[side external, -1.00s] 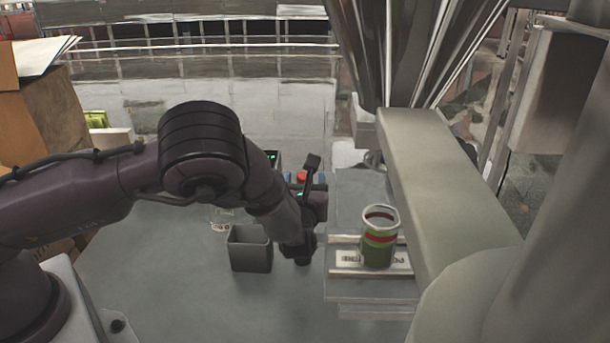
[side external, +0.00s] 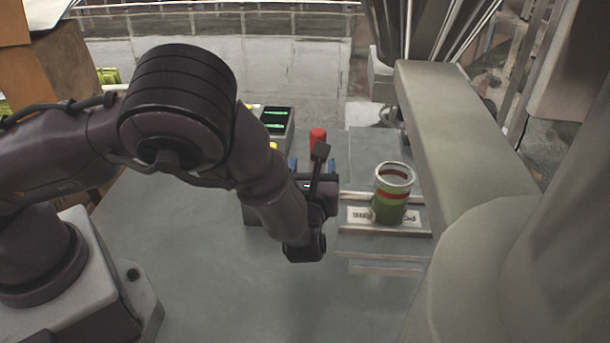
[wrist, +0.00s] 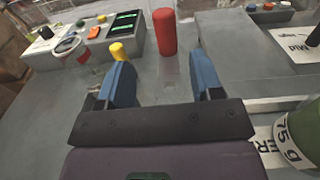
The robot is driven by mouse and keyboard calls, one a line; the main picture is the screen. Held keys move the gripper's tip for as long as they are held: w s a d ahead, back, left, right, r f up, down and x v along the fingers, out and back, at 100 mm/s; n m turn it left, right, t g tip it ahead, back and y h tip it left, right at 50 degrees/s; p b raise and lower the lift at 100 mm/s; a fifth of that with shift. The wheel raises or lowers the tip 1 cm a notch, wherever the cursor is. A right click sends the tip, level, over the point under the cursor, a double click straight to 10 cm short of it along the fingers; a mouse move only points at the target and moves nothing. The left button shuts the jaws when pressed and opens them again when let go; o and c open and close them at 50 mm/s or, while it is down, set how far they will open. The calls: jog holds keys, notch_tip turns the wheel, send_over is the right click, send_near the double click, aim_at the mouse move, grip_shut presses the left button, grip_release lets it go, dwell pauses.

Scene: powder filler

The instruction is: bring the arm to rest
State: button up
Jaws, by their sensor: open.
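My gripper (wrist: 163,82) is open, with its two blue fingers apart and nothing between them in the wrist view. In the side view my gripper (side external: 313,167) is mostly hidden by my wrist, with only bits of blue finger showing. It is left of a green can (side external: 390,208) with a red band, apart from it. The can stands upright and open-topped on a labelled plate. It also shows at the lower right of the wrist view (wrist: 300,140), with "75 g" on it.
A red cylinder (wrist: 164,32) and a small yellow cylinder (wrist: 118,51) stand beyond the fingers. A box with green displays (wrist: 126,22) is behind them. A large grey machine arm (side external: 460,140) overhangs the right side. The front table (side external: 230,295) is clear.

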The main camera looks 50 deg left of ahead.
jog(key=s+a+r+n+g+h, duration=0.2)
jog(key=s+n+g, duration=0.4)
jog(key=s+n, duration=0.1)
jog(key=s+a+r+n+g+h, duration=0.1)
jog(key=s+a+r+n+g, duration=0.15)
jog(key=s+n+g, duration=0.4)
jog(key=s+r+n+t+h, duration=0.2)
jog(key=s+r+n+h, duration=0.3)
jog(key=r, duration=0.3)
jog(key=s+a+r+n+t+h, duration=0.1)
jog(key=s+r+n+t+h, duration=0.2)
jog(key=r+n, duration=0.5)
jog(key=shift+s+r+t+h, duration=0.35)
jog(key=shift+s+r+h, duration=0.35)
jog(key=shift+s+h, duration=0.35)
